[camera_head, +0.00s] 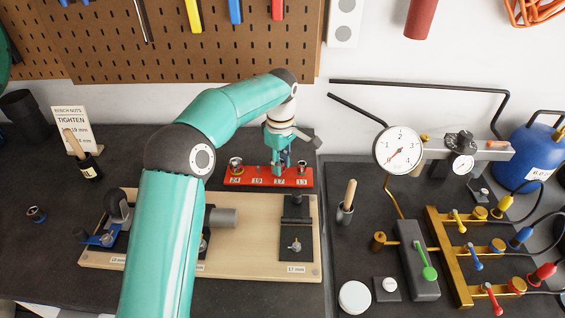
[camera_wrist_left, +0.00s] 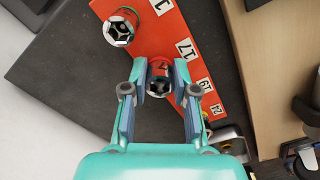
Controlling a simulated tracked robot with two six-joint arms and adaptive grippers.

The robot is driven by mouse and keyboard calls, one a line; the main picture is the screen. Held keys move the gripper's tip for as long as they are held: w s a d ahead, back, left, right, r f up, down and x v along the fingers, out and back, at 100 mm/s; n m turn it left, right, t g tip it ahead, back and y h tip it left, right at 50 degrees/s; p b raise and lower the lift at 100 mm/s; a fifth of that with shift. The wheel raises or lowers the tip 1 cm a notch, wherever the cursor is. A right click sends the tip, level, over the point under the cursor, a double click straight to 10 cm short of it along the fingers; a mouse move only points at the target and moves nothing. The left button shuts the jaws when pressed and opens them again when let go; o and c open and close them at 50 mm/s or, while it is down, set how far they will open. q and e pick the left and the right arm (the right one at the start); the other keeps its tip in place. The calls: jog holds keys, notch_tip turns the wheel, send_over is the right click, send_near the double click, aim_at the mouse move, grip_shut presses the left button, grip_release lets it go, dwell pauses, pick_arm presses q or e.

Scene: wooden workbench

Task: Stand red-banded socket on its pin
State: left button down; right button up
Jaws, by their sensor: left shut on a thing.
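My left gripper (camera_head: 284,163) is over the red socket rail (camera_head: 236,180), between its two end sockets. In the left wrist view, its fingers (camera_wrist_left: 159,86) close on both sides of a socket with a red band (camera_wrist_left: 159,70), beside the 17 label. The socket's open end faces the camera. Its lower end and pin are hidden, so I cannot tell whether it is seated. Another socket (camera_wrist_left: 121,27) stands at the rail's 13 end, and it also shows in the head view (camera_head: 302,166). A silver socket (camera_head: 236,164) stands at the 24 end. My right gripper is not in view.
A wooden board (camera_head: 255,262) with clamped fixtures lies in front of the rail. A small loose socket-like piece (camera_head: 36,213) is on the bench at left. A gauge (camera_head: 398,149), a brass manifold (camera_head: 450,255) and hoses crowd the right. A pegboard (camera_head: 180,50) stands behind.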

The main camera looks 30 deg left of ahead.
pick_arm(q)
jog(key=shift+f, duration=0.25)
jog(key=c, duration=0.8)
grip_release()
jog(key=shift+r, duration=5.95)
